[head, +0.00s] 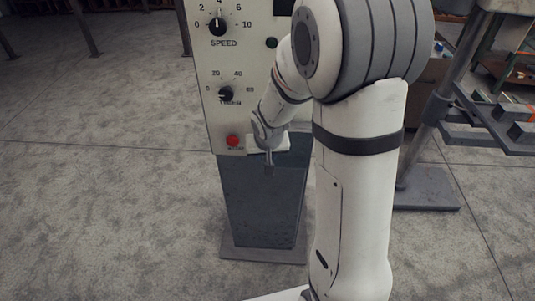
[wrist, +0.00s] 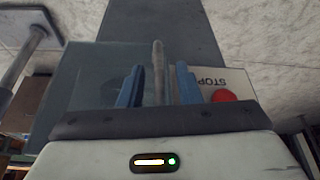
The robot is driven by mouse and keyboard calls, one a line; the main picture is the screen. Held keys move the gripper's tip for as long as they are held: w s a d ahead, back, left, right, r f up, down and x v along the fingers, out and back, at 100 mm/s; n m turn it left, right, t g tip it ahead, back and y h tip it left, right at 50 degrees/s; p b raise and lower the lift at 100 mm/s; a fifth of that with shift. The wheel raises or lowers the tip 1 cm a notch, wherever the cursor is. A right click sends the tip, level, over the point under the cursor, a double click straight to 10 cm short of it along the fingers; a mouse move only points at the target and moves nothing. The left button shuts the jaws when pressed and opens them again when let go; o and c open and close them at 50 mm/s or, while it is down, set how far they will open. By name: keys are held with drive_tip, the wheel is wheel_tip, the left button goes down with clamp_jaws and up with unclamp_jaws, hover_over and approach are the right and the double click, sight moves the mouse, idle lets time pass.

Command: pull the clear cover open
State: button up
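The clear cover (wrist: 85,72) looks like a bluish see-through panel at the left of the wrist view, beside my fingers. In the head view my arm hides most of that area, and I cannot make the cover out. My gripper (wrist: 158,88) has its two blue fingers apart. A grey upright bar (wrist: 158,65) stands between them, with a gap showing on each side. The bar is close to the cover's right edge; whether it is joined to the cover is unclear. In the head view my gripper (head: 268,158) is at the lower front of the control panel.
The pale control panel (head: 222,115) carries a speed dial (head: 218,27), a lower dial (head: 226,94) and a red stop button (head: 232,141), which is close right of my fingers in the wrist view (wrist: 223,96). A dark pedestal (head: 262,205) stands below. A metal rack (head: 490,125) is at right.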

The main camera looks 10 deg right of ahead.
drive_tip(key=shift+f, duration=0.15)
clamp_jaws()
drive_tip(key=shift+d, duration=0.1)
idle(0.5)
